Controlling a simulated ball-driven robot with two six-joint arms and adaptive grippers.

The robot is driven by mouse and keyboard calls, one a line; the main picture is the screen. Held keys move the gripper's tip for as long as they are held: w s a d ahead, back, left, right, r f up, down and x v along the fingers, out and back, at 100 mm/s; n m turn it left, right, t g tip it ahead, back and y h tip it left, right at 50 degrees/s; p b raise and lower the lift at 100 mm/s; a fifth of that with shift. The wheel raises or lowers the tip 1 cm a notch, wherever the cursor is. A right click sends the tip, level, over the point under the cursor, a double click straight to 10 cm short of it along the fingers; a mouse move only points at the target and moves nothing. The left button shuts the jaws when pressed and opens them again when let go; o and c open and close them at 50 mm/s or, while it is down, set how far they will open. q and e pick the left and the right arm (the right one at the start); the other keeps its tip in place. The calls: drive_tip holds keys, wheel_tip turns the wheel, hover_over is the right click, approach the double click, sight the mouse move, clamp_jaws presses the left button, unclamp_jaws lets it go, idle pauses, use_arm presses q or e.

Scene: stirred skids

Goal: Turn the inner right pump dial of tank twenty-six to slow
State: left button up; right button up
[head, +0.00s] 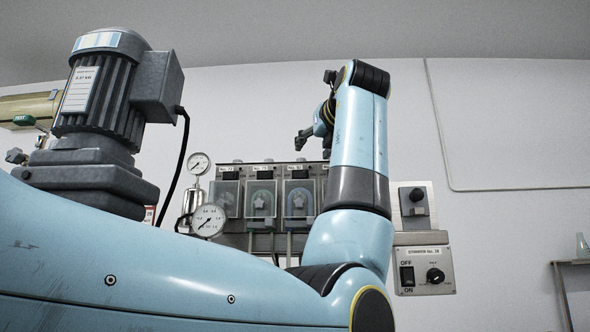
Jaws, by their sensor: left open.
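A row of pump units (272,168) is fixed to the back wall, with small number labels on top and star-shaped parts behind clear covers. The labels are too small to read surely, and my left arm hides the row's right end. I cannot pick out the inner right pump dial. My left gripper (313,145) is open and empty, in front of the row's upper right part. It is partly hidden by my own left arm. My right gripper is not in view.
A control box (424,282) with an OFF/ON switch and black knob is right of my arm, below a plate with a dark knob (417,195). Two gauges (208,220) and a large grey motor (98,105) stand left. The right wall is mostly clear.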

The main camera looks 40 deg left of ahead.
sight(303, 159)
use_arm(q)
drive_tip(key=p+x, duration=0.1)
drive_tip(key=x, duration=0.2)
drive_tip(key=p+x, duration=0.2)
drive_tip(key=x, duration=0.1)
drive_tip(key=p+x, duration=0.1)
drive_tip(key=x, duration=0.2)
drive_tip(key=shift+a+r, duration=0.2)
drive_tip(key=shift+r, duration=0.1)
drive_tip(key=shift+w+a+p, duration=0.2)
drive_tip(key=shift+w+p, duration=0.1)
drive_tip(key=shift+p, duration=0.05)
drive_tip(key=shift+w+a+f, duration=0.1)
clamp_jaws()
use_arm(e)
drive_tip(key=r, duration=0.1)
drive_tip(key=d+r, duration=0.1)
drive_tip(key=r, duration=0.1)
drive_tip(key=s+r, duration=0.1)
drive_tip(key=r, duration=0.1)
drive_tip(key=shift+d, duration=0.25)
use_arm(q)
drive_tip(key=shift+w+a+f, duration=0.1)
drive_tip(key=shift+w+f, duration=0.05)
